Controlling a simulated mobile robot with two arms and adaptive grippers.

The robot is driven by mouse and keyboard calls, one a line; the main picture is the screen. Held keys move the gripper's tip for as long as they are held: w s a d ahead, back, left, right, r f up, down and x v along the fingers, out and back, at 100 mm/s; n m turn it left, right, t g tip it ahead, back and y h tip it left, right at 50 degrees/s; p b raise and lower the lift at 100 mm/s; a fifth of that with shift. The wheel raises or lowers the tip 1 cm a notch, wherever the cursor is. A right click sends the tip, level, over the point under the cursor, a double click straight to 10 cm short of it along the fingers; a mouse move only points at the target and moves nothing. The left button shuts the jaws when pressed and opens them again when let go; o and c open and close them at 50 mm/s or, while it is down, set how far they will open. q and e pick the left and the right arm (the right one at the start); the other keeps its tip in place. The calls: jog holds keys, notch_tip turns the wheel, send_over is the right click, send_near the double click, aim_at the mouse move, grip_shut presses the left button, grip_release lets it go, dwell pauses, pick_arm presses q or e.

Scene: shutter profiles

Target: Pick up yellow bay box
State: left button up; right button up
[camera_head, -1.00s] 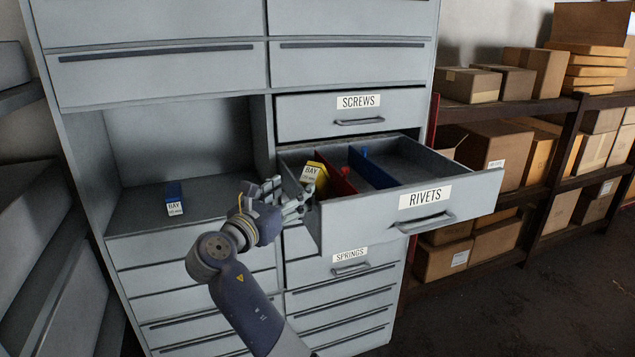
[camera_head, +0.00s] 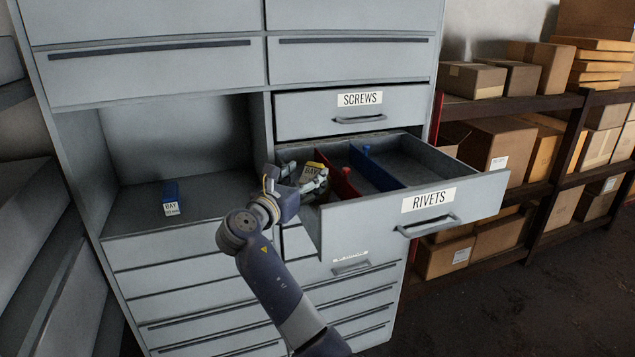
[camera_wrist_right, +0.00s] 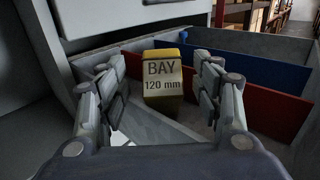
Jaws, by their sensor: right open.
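The yellow bay box (camera_head: 313,171) stands in the left compartment of the open RIVETS drawer (camera_head: 437,219), beside the red divider (camera_head: 341,186). In the right wrist view the yellow box (camera_wrist_right: 163,80) shows a label reading BAY 120 mm. My right gripper (camera_head: 305,182) is at the drawer's left side, close to the box. In the right wrist view my right gripper (camera_wrist_right: 162,97) is open, with one finger on each side of the box and visible gaps between. The fingers partly cover the box in the head view. My left gripper is not in view.
A blue bay box (camera_head: 172,199) stands in the open cabinet bay at left. A blue divider (camera_head: 376,169) splits the drawer further right. The SCREWS drawer (camera_head: 345,111) above is shut. Shelves with cardboard boxes (camera_head: 490,143) stand at right.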

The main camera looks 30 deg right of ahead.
aim_at(312, 170)
jog(key=x, duration=0.3)
jog(key=shift+d+r+p, duration=0.35)
jog(key=shift+r+p, duration=0.05)
jog(key=shift+w+d+f, duration=0.1)
jog(key=shift+w+d, duration=0.15)
jog(key=shift+d, duration=0.1)
grip_shut()
